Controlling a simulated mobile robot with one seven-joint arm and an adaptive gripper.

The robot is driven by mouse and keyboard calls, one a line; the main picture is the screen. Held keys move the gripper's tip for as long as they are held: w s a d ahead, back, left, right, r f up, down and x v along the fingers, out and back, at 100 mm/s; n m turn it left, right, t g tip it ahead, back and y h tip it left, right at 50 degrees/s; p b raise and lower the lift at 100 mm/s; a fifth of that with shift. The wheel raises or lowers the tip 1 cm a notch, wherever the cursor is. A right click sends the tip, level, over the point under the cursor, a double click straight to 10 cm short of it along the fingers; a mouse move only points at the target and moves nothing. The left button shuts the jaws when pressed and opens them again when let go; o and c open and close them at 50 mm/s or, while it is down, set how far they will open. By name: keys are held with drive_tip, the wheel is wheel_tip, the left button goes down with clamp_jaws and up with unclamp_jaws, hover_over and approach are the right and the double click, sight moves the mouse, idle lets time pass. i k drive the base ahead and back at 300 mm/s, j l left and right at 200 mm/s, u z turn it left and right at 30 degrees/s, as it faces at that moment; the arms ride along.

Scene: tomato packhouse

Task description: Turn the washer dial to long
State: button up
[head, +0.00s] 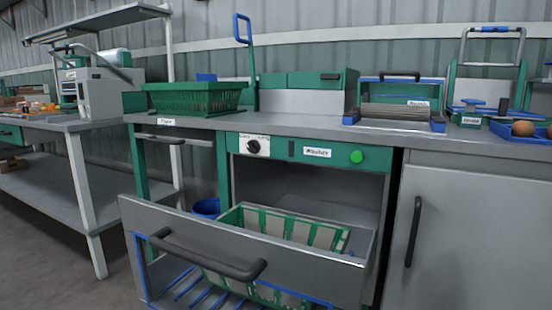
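The washer (300,151) has a green front panel under the grey worktop, with a white label reading "Washer". Its dial (254,146) is a dark knob on a white plate at the panel's left. The print on the plate is too small to read, and I cannot tell which setting the dial points at. A round bright green button (357,157) sits at the panel's right. My gripper is not in view.
Below the panel, a grey drawer (190,238) with a dark handle stands pulled out, holding a green crate (240,215). A green basket (170,98) stands on the worktop (290,125). A closed cabinet door (460,220) is at right. Open floor (60,260) shows at lower left.

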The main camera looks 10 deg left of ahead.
sight(253, 146)
drive_tip(key=i+j+u, duration=0.2)
drive_tip(key=i+j, duration=0.2)
drive_tip(key=j, duration=0.3)
drive_tip(key=i+j+u, duration=0.15)
drive_tip(key=i+j, duration=0.25)
drive_tip(key=j, duration=0.25)
drive_tip(key=i+j+u, duration=0.2)
drive_tip(key=i+j, duration=0.3)
drive_tip(key=j, duration=0.1)
